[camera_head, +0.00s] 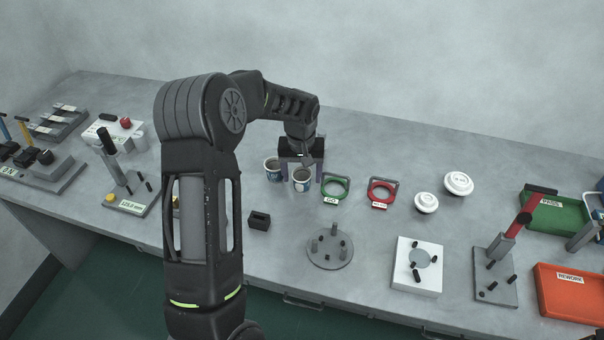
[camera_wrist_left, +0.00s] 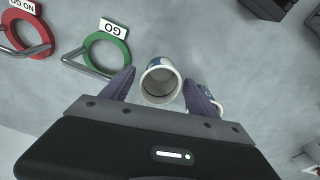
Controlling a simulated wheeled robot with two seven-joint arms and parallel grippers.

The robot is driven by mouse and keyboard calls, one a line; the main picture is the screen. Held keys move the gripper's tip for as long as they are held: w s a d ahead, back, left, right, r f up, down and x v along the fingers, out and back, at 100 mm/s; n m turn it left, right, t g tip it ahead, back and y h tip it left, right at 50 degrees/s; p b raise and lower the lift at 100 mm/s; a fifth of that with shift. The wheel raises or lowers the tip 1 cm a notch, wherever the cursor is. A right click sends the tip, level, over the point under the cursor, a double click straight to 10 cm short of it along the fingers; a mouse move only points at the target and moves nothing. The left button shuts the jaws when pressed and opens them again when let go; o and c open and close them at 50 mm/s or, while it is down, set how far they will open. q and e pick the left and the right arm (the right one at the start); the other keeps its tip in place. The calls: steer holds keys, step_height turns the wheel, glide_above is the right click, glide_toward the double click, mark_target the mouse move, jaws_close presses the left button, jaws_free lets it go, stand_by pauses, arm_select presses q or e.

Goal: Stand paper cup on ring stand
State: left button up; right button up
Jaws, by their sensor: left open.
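Two white paper cups with blue marks stand upright and close together on the bench: the right cup (camera_head: 302,182) and the left cup (camera_head: 271,172). My left gripper (camera_head: 301,170) is open and reaches down at the right cup. In the left wrist view one cup (camera_wrist_left: 160,82), mouth toward the camera, lies between the spread fingers; contact cannot be told. The other cup (camera_wrist_left: 212,103) is partly hidden behind a finger. A green GO ring (camera_head: 335,188) and a red NO GO ring (camera_head: 382,192) stand to the right. I cannot tell which item is the ring stand.
A small black block (camera_head: 259,220) and a round grey base with pegs (camera_head: 330,251) lie toward the front. Two white lids (camera_head: 426,203) (camera_head: 459,184), a white fixture (camera_head: 417,265) and an orange rework tray (camera_head: 570,293) are on the right. Bare bench lies behind the rings.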

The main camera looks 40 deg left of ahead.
mark_target(301, 191)
arm_select(q)
steer(key=shift+r, duration=0.15)
steer(key=shift+r, duration=0.2)
step_height(301, 191, up, 12)
steer(key=s+b, duration=0.1)
steer(key=shift+s+d+f, duration=0.15)
steer(key=shift+d+f, duration=0.05)
steer(key=shift+d, duration=0.15)
